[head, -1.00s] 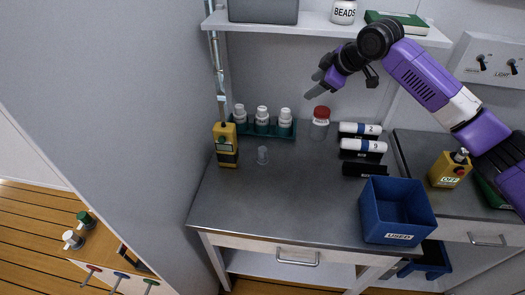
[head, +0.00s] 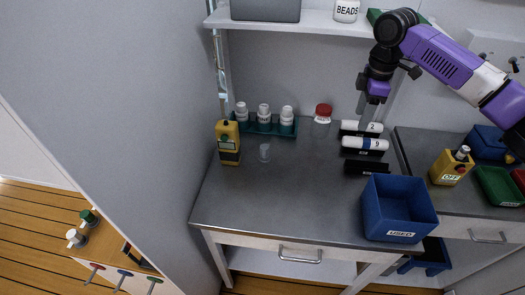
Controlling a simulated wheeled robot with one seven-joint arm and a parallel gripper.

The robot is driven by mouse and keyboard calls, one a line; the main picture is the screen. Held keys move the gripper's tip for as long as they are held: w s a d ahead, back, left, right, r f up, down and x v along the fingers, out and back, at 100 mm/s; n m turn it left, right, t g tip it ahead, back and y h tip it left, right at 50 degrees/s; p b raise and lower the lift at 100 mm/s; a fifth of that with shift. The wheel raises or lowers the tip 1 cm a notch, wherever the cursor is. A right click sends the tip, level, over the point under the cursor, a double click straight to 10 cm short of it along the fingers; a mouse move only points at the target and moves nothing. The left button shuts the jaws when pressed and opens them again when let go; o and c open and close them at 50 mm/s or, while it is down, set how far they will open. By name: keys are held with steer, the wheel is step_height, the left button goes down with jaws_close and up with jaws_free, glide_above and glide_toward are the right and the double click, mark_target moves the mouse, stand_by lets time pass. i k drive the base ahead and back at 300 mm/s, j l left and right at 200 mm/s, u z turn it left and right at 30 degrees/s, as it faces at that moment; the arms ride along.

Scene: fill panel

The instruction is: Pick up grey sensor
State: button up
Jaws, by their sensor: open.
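No object is plainly a grey sensor. Two pale cylinders with blue bands lie in black cradles at the back right of the bench: the one marked 2 (head: 354,127) behind and the one marked 9 (head: 360,144) in front. A third black cradle (head: 366,168) in front of them looks empty. My gripper (head: 369,113) points down with jaws open and empty, over or just behind the cylinder marked 2. Its fingertips overlap that cylinder's back edge in view; I cannot tell whether they touch. A small clear greyish cup (head: 264,153) stands farther left.
A blue bin marked USED (head: 399,211) stands front right. A teal rack (head: 264,125) of white-capped bottles, a yellow meter (head: 228,143) and a red-capped jar (head: 323,113) line the back. A shelf (head: 290,25) overhangs. The bench (head: 280,200) is clear in front.

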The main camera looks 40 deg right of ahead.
mark_target(264, 149)
steer(key=i+j, duration=0.75)
steer(key=j, duration=0.2)
